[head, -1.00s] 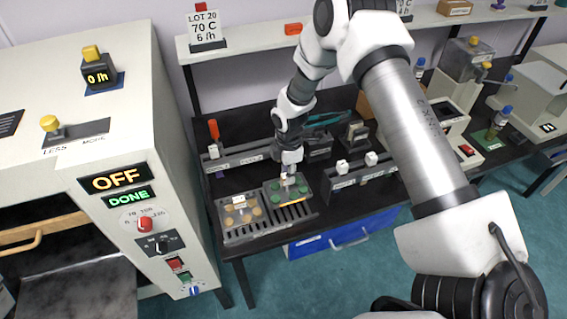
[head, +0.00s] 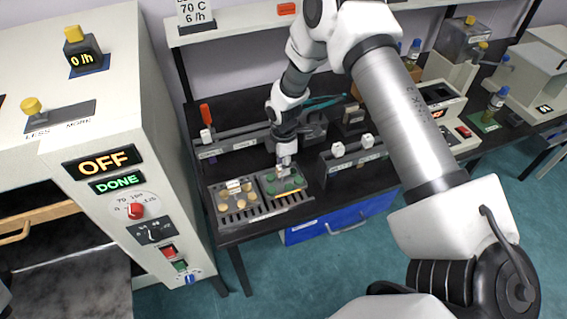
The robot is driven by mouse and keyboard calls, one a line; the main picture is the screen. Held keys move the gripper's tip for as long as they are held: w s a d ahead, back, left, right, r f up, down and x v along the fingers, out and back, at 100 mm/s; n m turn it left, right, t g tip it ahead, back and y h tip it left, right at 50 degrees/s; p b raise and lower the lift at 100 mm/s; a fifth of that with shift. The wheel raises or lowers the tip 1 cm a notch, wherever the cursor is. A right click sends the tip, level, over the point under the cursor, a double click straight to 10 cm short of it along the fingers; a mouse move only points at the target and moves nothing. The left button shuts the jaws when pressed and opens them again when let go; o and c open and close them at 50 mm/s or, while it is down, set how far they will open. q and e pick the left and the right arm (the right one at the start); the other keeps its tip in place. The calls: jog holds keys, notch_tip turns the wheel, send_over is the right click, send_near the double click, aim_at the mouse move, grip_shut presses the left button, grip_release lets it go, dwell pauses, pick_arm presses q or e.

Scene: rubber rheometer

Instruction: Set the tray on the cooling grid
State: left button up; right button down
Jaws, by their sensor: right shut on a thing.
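My right gripper (head: 285,167) comes down from above and is shut on a dark tray (head: 270,190) that carries several green discs. The tray is at the right part of the grey slotted cooling grid (head: 238,217), over its slots. I cannot tell whether it rests on the grid or is held just above it. The gripper hides part of the tray's back edge. A second tray with several tan discs (head: 224,208) sits on the left part of the grid, beside the green one. My left gripper is not in view.
A large oven-like machine (head: 103,162) showing OFF and DONE stands at the left. Small racks with white knobs (head: 338,149) lie right of the grid. A blue drawer (head: 345,222) is under the black bench. My right arm crosses above the bench.

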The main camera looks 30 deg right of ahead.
jog(key=shift+f, duration=0.1)
jog(key=shift+f+b, duration=0.55)
jog(key=shift+f, duration=0.05)
jog(key=c, duration=0.9)
grip_release()
jog(key=shift+r, duration=0.1)
jog(key=shift+r, duration=0.1)
notch_tip(320, 180, up, 6)
jog(key=p, duration=0.4)
jog(key=shift+p, duration=0.35)
